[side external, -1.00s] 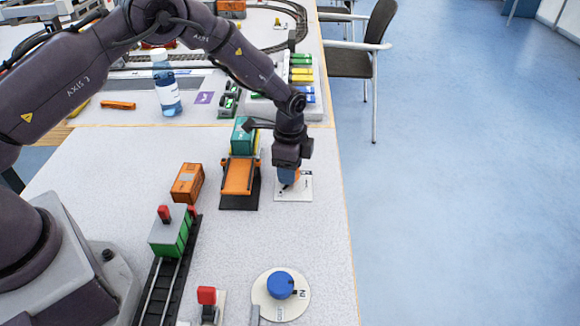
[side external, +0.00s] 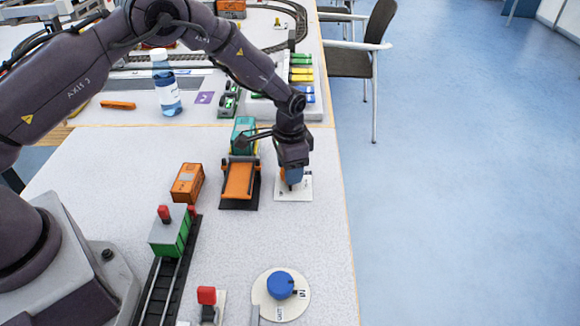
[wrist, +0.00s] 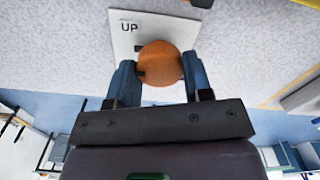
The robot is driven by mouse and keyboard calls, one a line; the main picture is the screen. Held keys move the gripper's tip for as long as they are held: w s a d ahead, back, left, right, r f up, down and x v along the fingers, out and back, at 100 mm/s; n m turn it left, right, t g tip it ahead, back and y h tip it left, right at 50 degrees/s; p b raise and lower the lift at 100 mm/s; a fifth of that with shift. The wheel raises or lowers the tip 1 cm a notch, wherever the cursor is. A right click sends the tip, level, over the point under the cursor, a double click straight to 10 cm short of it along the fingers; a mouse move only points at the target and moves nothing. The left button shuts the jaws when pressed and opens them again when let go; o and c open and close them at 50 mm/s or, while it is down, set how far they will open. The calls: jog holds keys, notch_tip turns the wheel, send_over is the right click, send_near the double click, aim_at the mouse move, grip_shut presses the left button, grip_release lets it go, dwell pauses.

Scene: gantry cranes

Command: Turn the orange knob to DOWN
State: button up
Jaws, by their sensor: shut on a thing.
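The orange knob (wrist: 160,62) sits on a white plate (wrist: 125,28) in the wrist view. The word UP shows on the plate at its upper left, and a dark pointer mark is at the knob's left side. No DOWN label is visible. My gripper (wrist: 160,72) is shut on the knob, with one blue finger on each side. In the side external view my gripper (side external: 292,178) is over the white plate (side external: 304,191) near the table's right edge, and it mostly hides the knob.
An orange gantry crane (side external: 239,180) on a black base stands just left of my gripper, with a teal container (side external: 243,134) behind it. A blue knob (side external: 280,285) on a round dial is nearer the front. An orange wagon (side external: 187,182) and a green wagon (side external: 170,232) are left.

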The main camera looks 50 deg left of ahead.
jog(key=n, duration=0.4)
jog(key=shift+n, duration=0.3)
jog(key=n, duration=0.3)
jog(key=shift+n, duration=0.4)
jog(key=n, duration=0.8)
jog(key=shift+n, duration=0.3)
jog(key=o, duration=0.9)
notch_tip(320, 180, up, 13)
